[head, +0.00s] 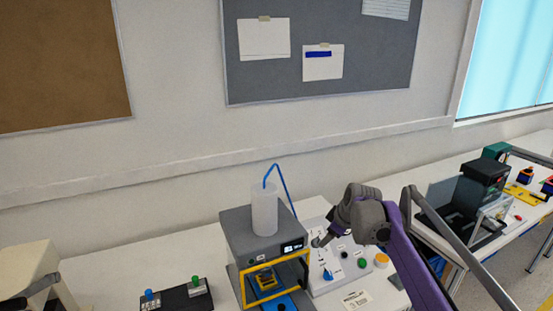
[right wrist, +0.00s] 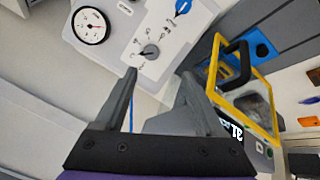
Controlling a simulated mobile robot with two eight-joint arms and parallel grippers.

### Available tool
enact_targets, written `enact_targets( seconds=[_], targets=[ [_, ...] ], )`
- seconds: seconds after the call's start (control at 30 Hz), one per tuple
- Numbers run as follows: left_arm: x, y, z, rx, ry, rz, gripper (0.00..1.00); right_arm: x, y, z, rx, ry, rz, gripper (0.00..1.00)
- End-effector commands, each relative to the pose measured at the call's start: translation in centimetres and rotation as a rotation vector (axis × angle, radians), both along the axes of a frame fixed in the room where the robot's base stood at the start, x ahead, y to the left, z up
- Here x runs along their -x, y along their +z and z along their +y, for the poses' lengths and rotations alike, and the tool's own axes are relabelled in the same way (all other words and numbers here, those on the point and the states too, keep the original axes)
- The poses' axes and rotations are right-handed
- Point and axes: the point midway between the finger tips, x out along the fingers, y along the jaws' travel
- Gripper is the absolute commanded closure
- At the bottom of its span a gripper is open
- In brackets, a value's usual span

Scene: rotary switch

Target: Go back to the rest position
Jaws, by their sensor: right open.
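My right gripper (head: 323,238) comes in from the right on a purple arm and hangs over the white control panel (head: 330,287). In the right wrist view my right gripper (right wrist: 157,86) has its two dark fingers apart with nothing between them. A grey rotary knob (right wrist: 150,52) on the panel lies just past the fingertips, apart from them as far as I can see. A blue knob (right wrist: 182,7) is farther along the panel; it also shows in the head view (head: 327,275). My left gripper is in neither view.
A grey machine (head: 240,235) with a yellow-framed front (right wrist: 262,72) stands close beside the panel. A round gauge (right wrist: 90,25) is on the panel. A dark button box (head: 183,299) is at left.

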Motion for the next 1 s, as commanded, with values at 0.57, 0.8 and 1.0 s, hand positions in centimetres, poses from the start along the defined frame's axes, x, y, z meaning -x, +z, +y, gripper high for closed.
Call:
enact_targets(
  seconds=[0.57,0.8,1.0],
  targets=[
    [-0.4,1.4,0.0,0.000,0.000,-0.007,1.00,27.6,-4.2,3.1,-0.200,-0.545,0.086,0.29],
    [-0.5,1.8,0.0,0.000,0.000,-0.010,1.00,36.4,-9.6,3.1,-0.266,-0.730,0.098,0.29],
    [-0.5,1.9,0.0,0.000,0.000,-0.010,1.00,38.8,-11.4,3.0,-0.286,-0.786,0.099,0.29]
  ],
)
